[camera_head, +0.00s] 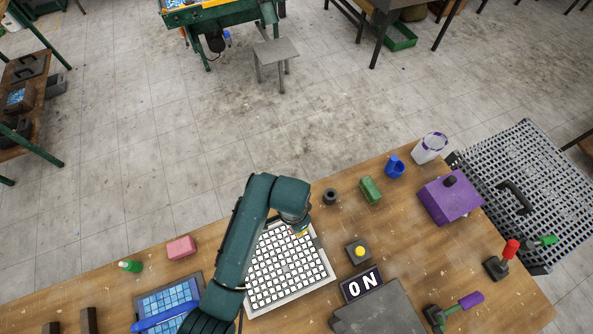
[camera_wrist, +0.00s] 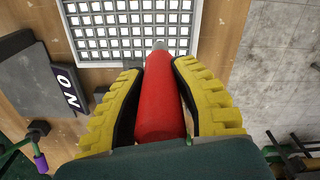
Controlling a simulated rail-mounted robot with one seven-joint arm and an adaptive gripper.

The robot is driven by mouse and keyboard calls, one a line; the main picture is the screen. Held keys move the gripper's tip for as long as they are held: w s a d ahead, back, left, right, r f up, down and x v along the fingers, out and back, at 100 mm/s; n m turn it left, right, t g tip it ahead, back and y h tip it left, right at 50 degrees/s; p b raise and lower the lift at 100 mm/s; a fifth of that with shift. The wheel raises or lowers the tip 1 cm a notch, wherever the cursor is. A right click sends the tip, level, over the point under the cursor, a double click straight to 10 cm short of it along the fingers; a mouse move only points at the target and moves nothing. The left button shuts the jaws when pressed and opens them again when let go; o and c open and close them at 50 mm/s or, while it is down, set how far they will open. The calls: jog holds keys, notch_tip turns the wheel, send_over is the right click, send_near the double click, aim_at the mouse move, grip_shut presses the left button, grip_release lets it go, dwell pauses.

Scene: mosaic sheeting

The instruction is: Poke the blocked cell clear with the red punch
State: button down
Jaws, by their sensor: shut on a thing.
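The red punch (camera_wrist: 160,105) lies between the yellow ridged fingers of my gripper (camera_wrist: 158,68) in the wrist view. My gripper is shut on it, and its grey tip (camera_wrist: 159,45) points toward the grid. The grid frame (camera_head: 291,305) is a pale tray of many white square cells on the workbench; it also shows at the top of the wrist view (camera_wrist: 192,30). In the head view my gripper (camera_head: 300,231) is over the grid's far right corner, and the punch is mostly hidden there. I cannot tell which cell is blocked, or whether the tip touches the grid.
A yellow-button box (camera_head: 359,252) and an ON sign (camera_head: 362,285) stand right of the grid. A grey plate (camera_head: 380,312) lies in front. A blue-tiled tray (camera_head: 168,298) is at left. A dark cup (camera_head: 330,196), green block (camera_head: 370,190) and purple box (camera_head: 450,200) stand farther back.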

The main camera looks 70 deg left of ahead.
jog(key=s+d+p, duration=0.4)
jog(key=s+d, duration=0.3)
jog(key=d, duration=0.2)
jog(key=shift+w+a+f, duration=0.15)
jog(key=shift+f, duration=1.2)
jog(key=shift+w+a+f, duration=0.1)
jog(key=shift+f, duration=1.25)
jog(key=shift+f, duration=0.4)
jog(key=shift+s+f, duration=0.1)
jog(key=shift+f, duration=0.05)
notch_tip(320, 180, up, 7)
dwell(0.5)
